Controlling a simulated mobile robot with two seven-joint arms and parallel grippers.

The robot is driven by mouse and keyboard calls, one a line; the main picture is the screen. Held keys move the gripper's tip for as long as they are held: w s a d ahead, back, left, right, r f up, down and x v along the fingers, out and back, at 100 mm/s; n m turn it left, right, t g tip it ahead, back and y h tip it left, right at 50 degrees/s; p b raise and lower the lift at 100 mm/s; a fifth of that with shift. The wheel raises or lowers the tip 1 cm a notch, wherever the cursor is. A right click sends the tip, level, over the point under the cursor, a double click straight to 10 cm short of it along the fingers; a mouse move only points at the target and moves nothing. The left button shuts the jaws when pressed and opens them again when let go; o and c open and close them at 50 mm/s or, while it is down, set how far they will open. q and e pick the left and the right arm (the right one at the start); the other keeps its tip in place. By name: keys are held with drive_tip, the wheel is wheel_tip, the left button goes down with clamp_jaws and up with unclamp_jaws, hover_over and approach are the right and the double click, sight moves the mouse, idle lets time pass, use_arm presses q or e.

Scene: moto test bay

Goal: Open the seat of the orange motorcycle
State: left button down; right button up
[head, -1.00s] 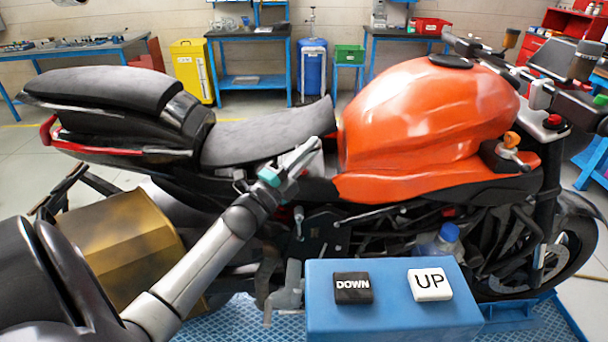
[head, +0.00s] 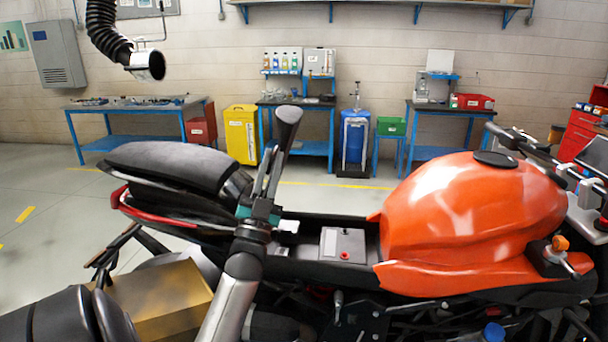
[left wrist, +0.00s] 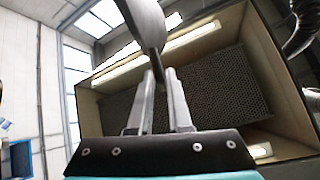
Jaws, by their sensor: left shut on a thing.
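The front seat (head: 287,122) of the orange motorcycle (head: 470,215) is raised and stands nearly upright, seen edge-on in the head view. My left gripper (head: 272,172) is shut on the seat's edge. In the left wrist view the seat (left wrist: 147,22) runs down between the two fingers of the gripper (left wrist: 160,85). Below, the bay under the seat is uncovered, and a grey box (head: 343,245) with red and black terminals shows in it. The seat's hinge is hidden behind my arm. My right gripper is not in view.
The black rear seat (head: 180,165) lies just left of the raised seat. A tan box-like object (head: 165,310) is at the lower left. A black hose with a metal end (head: 148,65) hangs at the upper left. Workbenches stand far behind. Space above the tank is clear.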

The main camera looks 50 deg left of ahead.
use_arm(q)
drive_tip(key=s+a+r+n+g+y+p, duration=0.1)
drive_tip(key=s+a+n+g+y, duration=0.6)
drive_tip(key=n, duration=0.5)
drive_tip(key=shift+s+a+g+y+p, duration=0.3)
drive_tip(key=shift+a+g+y, duration=0.3)
drive_tip(key=shift+a, duration=0.45)
drive_tip(key=c, duration=0.9)
unclamp_jaws()
drive_tip(key=b+v, duration=0.3)
drive_tip(key=v, duration=1.2)
drive_tip(key=shift+d, duration=0.15)
